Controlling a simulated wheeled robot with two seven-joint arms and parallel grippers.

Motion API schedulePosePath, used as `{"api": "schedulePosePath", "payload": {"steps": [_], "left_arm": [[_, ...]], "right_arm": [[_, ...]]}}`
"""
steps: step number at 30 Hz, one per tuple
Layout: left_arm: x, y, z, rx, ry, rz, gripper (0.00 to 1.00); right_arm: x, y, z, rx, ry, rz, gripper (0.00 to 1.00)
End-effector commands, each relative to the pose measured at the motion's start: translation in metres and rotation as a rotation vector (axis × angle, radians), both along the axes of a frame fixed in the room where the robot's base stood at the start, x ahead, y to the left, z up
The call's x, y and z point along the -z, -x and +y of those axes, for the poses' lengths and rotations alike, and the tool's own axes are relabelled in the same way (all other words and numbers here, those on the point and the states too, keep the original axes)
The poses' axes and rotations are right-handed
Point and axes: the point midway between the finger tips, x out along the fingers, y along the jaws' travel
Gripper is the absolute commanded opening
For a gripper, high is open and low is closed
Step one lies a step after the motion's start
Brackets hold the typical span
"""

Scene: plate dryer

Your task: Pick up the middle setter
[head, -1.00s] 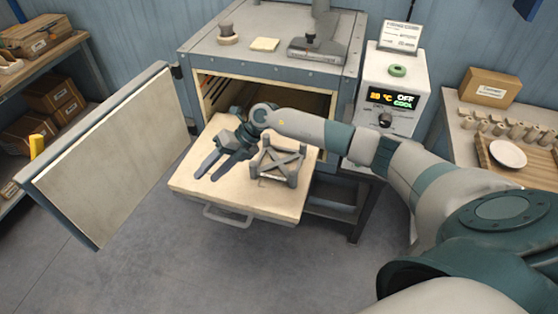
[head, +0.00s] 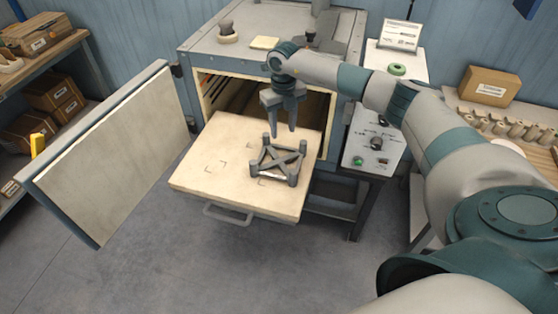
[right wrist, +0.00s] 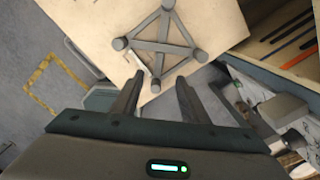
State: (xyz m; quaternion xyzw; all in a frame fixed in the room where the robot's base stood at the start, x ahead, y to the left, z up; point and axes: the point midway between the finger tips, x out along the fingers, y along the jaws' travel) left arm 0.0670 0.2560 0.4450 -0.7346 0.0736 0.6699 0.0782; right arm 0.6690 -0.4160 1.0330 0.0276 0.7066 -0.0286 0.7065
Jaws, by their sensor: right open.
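The setter, a dark grey frame with crossed bars and corner posts (head: 277,160), stands on the pale pulled-out shelf (head: 205,178) of the dryer, toward its right side. It is the only setter I see. It also shows in the right wrist view (right wrist: 160,45), ahead of the fingers. My right gripper (head: 285,132) points down, open and empty, above and just behind the setter. In the right wrist view its two fingers (right wrist: 155,95) are spread apart, with the near corner of the setter between and beyond their tips. My left gripper is not in view.
The dryer door (head: 105,155) stands open at the left. The shelf's left part is bare, with faint corner marks. A control box (head: 372,140) stands right of the dryer. A bench (head: 475,110) with a box and several small parts is at the right.

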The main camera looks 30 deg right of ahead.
Motion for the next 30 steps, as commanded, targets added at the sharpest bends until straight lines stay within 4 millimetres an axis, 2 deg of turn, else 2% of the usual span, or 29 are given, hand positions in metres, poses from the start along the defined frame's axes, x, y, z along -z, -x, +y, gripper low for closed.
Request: {"api": "schedulePosePath", "payload": {"steps": [18,23,30], "left_arm": [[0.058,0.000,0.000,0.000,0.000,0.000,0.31],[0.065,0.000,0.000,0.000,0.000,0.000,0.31],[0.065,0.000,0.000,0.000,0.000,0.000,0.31]], "right_arm": [[0.103,0.000,0.001,0.000,-0.002,0.001,0.41],[0.116,0.000,0.001,0.000,-0.002,0.000,0.41],[0.118,0.000,0.001,-0.001,-0.002,0.000,0.41]]}}
